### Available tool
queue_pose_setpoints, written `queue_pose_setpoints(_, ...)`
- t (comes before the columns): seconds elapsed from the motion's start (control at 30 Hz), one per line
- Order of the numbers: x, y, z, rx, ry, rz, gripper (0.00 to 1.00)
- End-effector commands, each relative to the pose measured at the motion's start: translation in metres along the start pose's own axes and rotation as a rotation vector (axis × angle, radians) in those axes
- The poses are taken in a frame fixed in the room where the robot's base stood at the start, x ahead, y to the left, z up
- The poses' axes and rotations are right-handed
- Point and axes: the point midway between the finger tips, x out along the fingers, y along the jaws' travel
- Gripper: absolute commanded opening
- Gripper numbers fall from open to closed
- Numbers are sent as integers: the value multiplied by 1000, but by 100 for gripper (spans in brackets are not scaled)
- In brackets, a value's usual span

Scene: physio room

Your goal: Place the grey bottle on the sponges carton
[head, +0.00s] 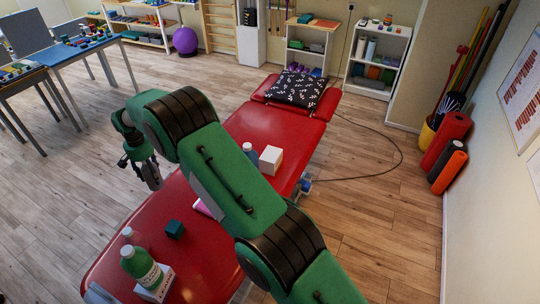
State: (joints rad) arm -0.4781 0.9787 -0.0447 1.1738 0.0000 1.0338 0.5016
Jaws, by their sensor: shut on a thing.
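My gripper (142,166) is at the left, over the left edge of the red treatment table. It is shut on a dark grey, rounded thing (152,177), which looks like the grey bottle; the fingers hide part of it. A white carton (158,286) with dark print stands at the table's near end, beside a green bottle (140,264) with a white label. A plain white box (270,159) stands farther along the table. Which of them is the sponges carton I cannot read from here.
The red table (205,262) also bears a teal cube (174,229), a pinkish bottle (128,235), a pink item (201,207) partly behind my arm, a blue-grey bottle (251,151) by the white box, and a patterned cushion (297,89). Open floor lies to the left.

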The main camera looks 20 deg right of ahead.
Motion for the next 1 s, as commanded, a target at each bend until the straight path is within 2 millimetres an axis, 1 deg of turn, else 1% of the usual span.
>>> queue_pose_setpoints(0.03, -24, -1, -2, 0, 7, -4, 0)
queue_pose_setpoints(0.17, -75, -1, -2, 0, 7, -4, 0)
queue_pose_setpoints(0.2, -90, -1, -2, 0, 7, -4, 0)
queue_pose_setpoints(0.27, -112, -1, -2, 0, 6, -3, 0)
queue_pose_setpoints(0.3, -126, -1, -2, 0, 7, -4, 0)
queue_pose_setpoints(0.4, -154, 0, -1, 0, 5, -2, 0)
queue_pose_setpoints(0.6, -196, 0, -1, 0, 3, -2, 0)
queue_pose_setpoints(0.8, -230, 0, -1, 0, 3, -2, 0)
queue_pose_setpoints(0.83, -234, 1, -1, 1, 3, -1, 0)
queue_pose_setpoints(0.9, -231, 17, -5, 12, -1, 0, 0)
queue_pose_setpoints(1.0, -232, 33, -9, 23, 2, -1, 0)
